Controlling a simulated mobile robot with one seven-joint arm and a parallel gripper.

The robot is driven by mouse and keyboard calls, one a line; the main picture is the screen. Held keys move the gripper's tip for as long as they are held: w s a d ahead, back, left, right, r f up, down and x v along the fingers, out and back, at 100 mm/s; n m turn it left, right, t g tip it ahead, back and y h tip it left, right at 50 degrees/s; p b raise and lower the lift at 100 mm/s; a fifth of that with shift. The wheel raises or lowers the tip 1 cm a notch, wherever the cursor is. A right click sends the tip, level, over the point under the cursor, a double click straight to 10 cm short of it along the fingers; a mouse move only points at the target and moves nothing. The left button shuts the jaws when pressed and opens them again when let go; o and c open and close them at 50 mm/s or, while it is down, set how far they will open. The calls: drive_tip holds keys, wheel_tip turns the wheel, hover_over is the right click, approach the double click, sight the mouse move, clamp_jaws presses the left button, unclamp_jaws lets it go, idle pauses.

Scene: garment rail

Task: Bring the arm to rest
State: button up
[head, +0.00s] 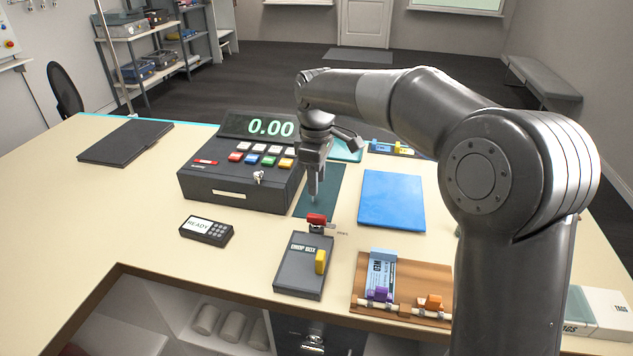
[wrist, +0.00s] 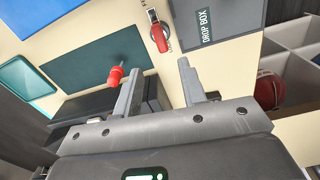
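My gripper (head: 316,190) hangs pointing down above the dark green mat, between the cash register (head: 235,182) and the blue board (head: 392,200). In the wrist view my gripper (wrist: 157,80) has its two fingers apart with nothing between them, so it is open and empty. A small red piece with a thin pin (wrist: 115,76) shows beside the left finger; whether it touches the finger I cannot tell. My arm is bent, reaching out over the counter from the right.
The grey drop box (head: 303,268) with a yellow tag stands at the front, a red-handled piece (head: 317,219) behind it. A READY device (head: 206,231) lies left. A brown board (head: 402,285) holds coloured tags. The dark green mat (head: 329,181) lies below.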

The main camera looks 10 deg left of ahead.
drive_tip(key=shift+d, duration=0.1)
drive_tip(key=s+d+r+m+t, duration=0.25)
drive_tip(key=s+d+m, duration=0.35)
drive_tip(key=s+d, duration=0.45)
drive_tip(key=s+d+r+m+t, duration=0.25)
drive_tip(key=s+d+m, duration=0.45)
drive_tip(key=d, duration=0.7)
drive_tip(key=s+d+f+m, duration=0.3)
drive_tip(key=s+d+m, duration=0.1)
drive_tip(key=s, duration=0.5)
drive_tip(key=shift+s+d+t, duration=0.15)
drive_tip(key=shift+d+t, duration=0.15)
drive_tip(key=shift+d, duration=0.1)
